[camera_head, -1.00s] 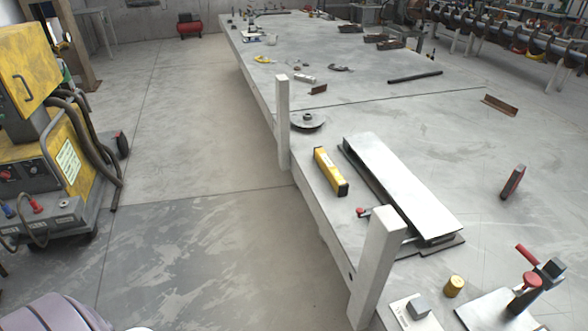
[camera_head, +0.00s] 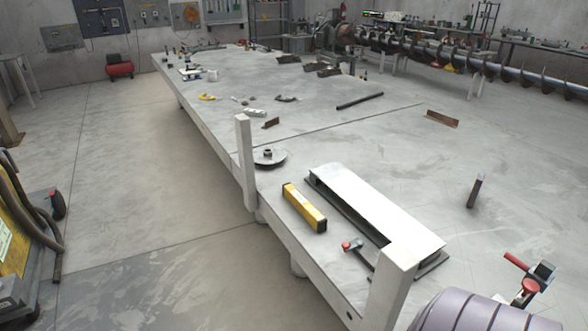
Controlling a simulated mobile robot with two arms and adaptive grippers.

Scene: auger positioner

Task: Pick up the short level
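A short yellow level (camera_head: 304,207) with dark ends lies on the large grey table (camera_head: 345,135), near its left edge in the head view. It lies just left of a long pale steel channel (camera_head: 375,210), apart from it. Nothing covers the level and nothing holds it. Neither of my grippers can be made out in this view.
White posts stand at the table's left edge, one behind the level (camera_head: 245,160) and one in front (camera_head: 393,285). A red-ended tool (camera_head: 357,249) lies by the channel. A round flanged disc (camera_head: 269,157) sits behind the level. Bare floor (camera_head: 150,190) lies left.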

